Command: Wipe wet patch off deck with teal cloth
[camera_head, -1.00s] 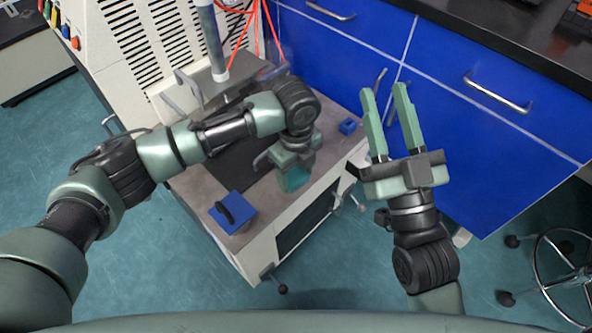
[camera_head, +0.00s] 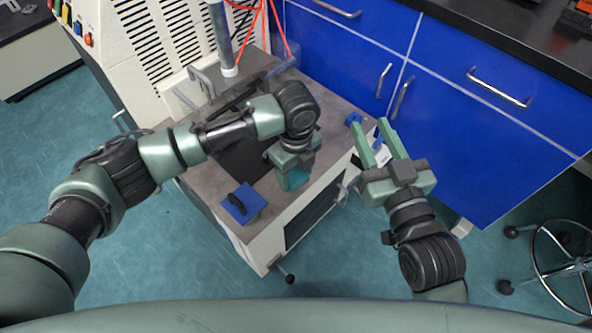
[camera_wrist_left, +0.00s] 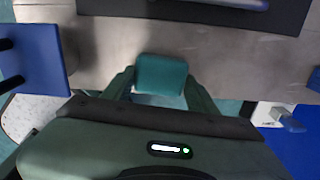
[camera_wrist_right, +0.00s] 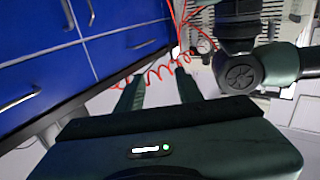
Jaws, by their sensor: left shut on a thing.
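The teal cloth (camera_head: 295,180) is a small folded pad between the fingers of my left gripper (camera_head: 292,172), over the front part of the grey deck (camera_head: 330,118). In the left wrist view the cloth (camera_wrist_left: 162,74) sits between both fingertips, with the deck (camera_wrist_left: 110,50) beyond it. I cannot tell whether the cloth touches the deck. No wet patch can be made out; my left arm and gripper hide part of the deck. My right gripper (camera_head: 370,126) is open and empty off the deck's right front corner, and its spread fingers show in the right wrist view (camera_wrist_right: 158,82).
A blue block with a black handle (camera_head: 243,204) sits at the deck's front left, and a small blue piece (camera_head: 353,118) at its right corner. A dark plate (camera_head: 245,160) lies mid-deck under my left arm. Blue cabinets (camera_head: 490,140) stand to the right.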

